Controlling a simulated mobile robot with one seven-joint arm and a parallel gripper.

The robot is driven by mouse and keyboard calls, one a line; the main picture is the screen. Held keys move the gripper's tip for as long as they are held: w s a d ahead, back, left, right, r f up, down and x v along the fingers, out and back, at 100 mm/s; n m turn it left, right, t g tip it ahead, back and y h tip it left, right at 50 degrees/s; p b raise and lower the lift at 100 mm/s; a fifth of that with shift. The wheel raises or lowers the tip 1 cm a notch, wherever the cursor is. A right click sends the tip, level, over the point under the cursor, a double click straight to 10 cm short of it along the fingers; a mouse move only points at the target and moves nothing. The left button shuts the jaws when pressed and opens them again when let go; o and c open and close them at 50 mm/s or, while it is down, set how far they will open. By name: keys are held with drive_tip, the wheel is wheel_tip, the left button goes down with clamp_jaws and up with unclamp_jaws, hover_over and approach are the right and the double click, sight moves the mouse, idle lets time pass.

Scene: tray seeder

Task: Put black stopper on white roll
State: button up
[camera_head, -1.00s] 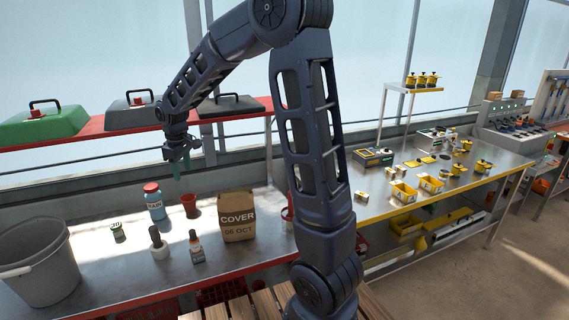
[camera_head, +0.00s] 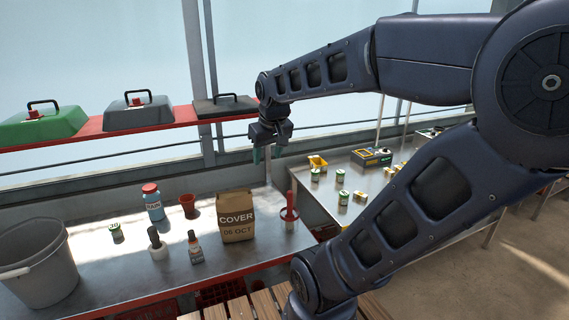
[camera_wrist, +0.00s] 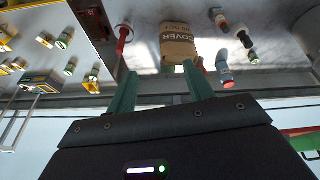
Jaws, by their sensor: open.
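A black-topped piece (camera_head: 154,235) with a white lower part (camera_head: 159,253) stands upright on the left bench; I cannot tell whether these are the stopper and the roll. Its black part shows in the wrist view (camera_wrist: 245,39). A red post (camera_head: 289,198) with a red disc and a pale part (camera_head: 289,225) low on it stands at the bench's right end, also in the wrist view (camera_wrist: 123,38). My gripper (camera_head: 268,153) is open and empty, pointing down above the bench's back edge, well above and apart from these things. Its green fingers (camera_wrist: 156,72) frame the paper bag in the wrist view.
The bag marked COVER (camera_head: 236,217) stands between them, with a dropper bottle (camera_head: 195,247), blue bottle (camera_head: 153,203), red cup (camera_head: 188,206), small tin (camera_head: 116,232) and grey bucket (camera_head: 38,262). A red shelf (camera_head: 185,121) runs behind. Another bench holds several small tins.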

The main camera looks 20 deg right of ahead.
drive_tip(key=s+d+f+m, duration=0.1)
drive_tip(key=s+d+m, duration=0.1)
drive_tip(key=s, duration=0.3)
drive_tip(key=shift+s+d+t, duration=0.3)
drive_tip(key=shift+d, duration=0.1)
idle(0.9)
